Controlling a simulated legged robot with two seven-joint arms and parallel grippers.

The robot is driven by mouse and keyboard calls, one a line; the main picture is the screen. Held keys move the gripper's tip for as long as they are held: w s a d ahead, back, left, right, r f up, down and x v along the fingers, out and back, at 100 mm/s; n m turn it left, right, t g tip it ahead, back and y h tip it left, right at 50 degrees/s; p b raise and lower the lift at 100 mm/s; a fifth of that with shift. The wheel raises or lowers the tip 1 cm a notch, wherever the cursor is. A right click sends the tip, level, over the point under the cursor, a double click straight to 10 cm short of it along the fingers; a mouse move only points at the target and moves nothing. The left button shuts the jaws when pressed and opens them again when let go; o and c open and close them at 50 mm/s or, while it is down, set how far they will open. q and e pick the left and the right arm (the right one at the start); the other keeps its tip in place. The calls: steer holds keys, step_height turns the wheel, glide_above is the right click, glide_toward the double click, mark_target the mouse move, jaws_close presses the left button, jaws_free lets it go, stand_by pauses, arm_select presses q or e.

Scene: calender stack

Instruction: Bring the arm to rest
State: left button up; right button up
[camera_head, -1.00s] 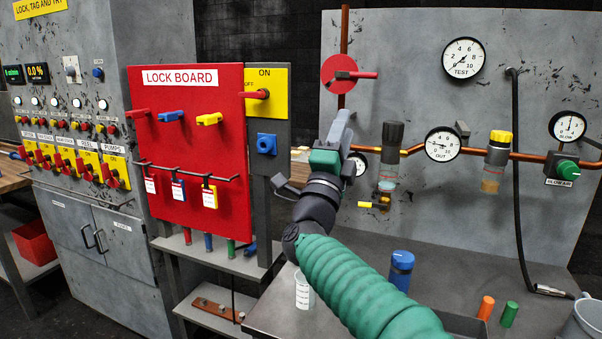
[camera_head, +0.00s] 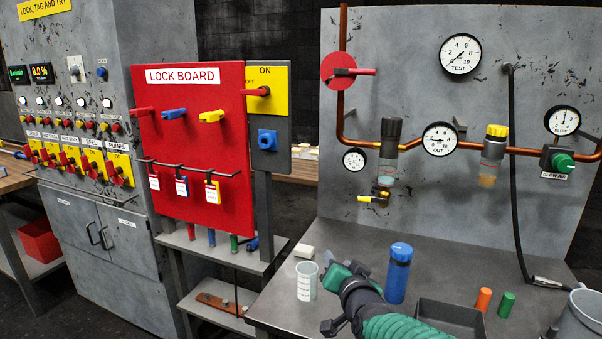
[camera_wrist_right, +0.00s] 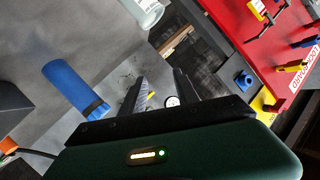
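My right arm comes in from the bottom of the head view. Its gripper (camera_head: 328,262) is low over the grey table (camera_head: 275,307), between a white cup and a blue bottle, apart from the lock board. In the right wrist view the two dark fingers (camera_wrist_right: 154,95) stand apart with nothing between them. The background panel shows in the gap. My left gripper is not in the head view.
The white cup (camera_head: 306,282) and blue bottle (camera_head: 398,275) stand close to the gripper. A dark tray (camera_head: 450,318), an orange cylinder (camera_head: 483,301), a green cylinder (camera_head: 506,305) and a grey bucket (camera_head: 580,318) are to the right. The red lock board (camera_head: 195,130) stands left.

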steer(key=s+d+f+n+g, duration=0.2)
steer(key=s+d+f+g, duration=0.1)
steer(key=s+f, duration=0.45)
steer(key=s+d+f+n+g, duration=0.1)
steer(key=s+d+f+g, duration=0.2)
steer(key=s+f, duration=0.5)
steer(key=s+d+f+n+g+h+p, duration=0.1)
steer(key=s+d+f+g, duration=0.3)
steer(key=s, duration=0.5)
steer(key=s+d+f+n+g+h, duration=0.1)
steer(key=s+f+g, duration=0.1)
steer(key=s+f, duration=0.55)
steer(key=w+p+v, duration=0.2)
steer(key=p+v, duration=0.8)
steer(key=w+r+p+v, duration=0.1)
steer(key=w+p+v, duration=0.2)
steer(key=p+v, duration=0.6)
steer(key=shift+s+d+r+p, duration=0.3)
steer(key=shift+s+r, duration=0.2)
steer(key=shift+r, duration=0.45)
